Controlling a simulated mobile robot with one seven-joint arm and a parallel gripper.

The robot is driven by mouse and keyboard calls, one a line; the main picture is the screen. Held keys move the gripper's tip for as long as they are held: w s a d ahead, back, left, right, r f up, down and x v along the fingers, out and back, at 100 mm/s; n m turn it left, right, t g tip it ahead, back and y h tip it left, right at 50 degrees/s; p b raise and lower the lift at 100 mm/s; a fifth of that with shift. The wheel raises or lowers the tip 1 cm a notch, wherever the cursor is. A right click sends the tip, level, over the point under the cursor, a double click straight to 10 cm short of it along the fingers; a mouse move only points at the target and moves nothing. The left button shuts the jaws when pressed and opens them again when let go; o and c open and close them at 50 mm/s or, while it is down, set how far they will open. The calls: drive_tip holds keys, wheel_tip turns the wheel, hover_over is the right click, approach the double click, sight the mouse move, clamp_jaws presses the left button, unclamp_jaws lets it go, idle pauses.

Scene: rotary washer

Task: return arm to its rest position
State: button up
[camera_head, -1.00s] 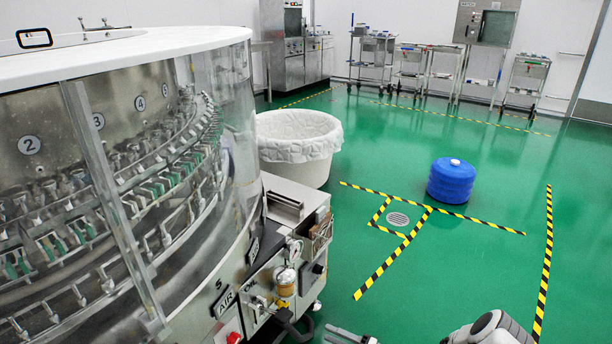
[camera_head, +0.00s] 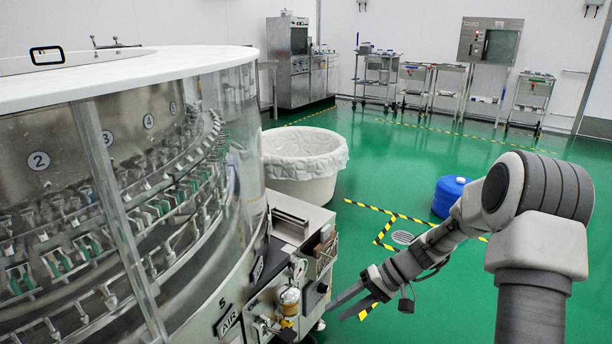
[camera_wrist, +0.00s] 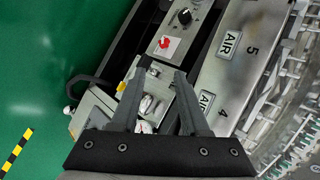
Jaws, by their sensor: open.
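My gripper (camera_head: 350,302) is at the end of my grey arm (camera_head: 440,235), low and to the right of the washer's control box in the head view. Its two fingers are apart and nothing is between them. The rotary washer (camera_head: 130,200) fills the left of the head view, with a clear curved wall and rows of clamps inside.
The control box (camera_head: 300,245) juts from the washer beside my gripper. A white lined bin (camera_head: 303,175) stands behind it. A blue drum (camera_head: 449,195) is partly hidden by my arm. Carts (camera_head: 415,85) stand along the back wall.

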drive_tip(key=s+d+r+t+h, duration=0.3)
drive_tip(key=s+r+h, duration=0.2)
drive_tip(key=s+r, duration=0.6)
drive_tip(key=s+d+r+t+h, duration=0.25)
drive_tip(key=s+r+h, duration=0.25)
drive_tip(key=s+r, duration=0.7)
wheel_tip(320, 180, up, 27)
drive_tip(key=p, duration=2.7)
drive_tip(key=shift+m+t+p, duration=0.3)
drive_tip(key=shift+m+t, duration=0.1)
drive_tip(key=shift+t, duration=0.05)
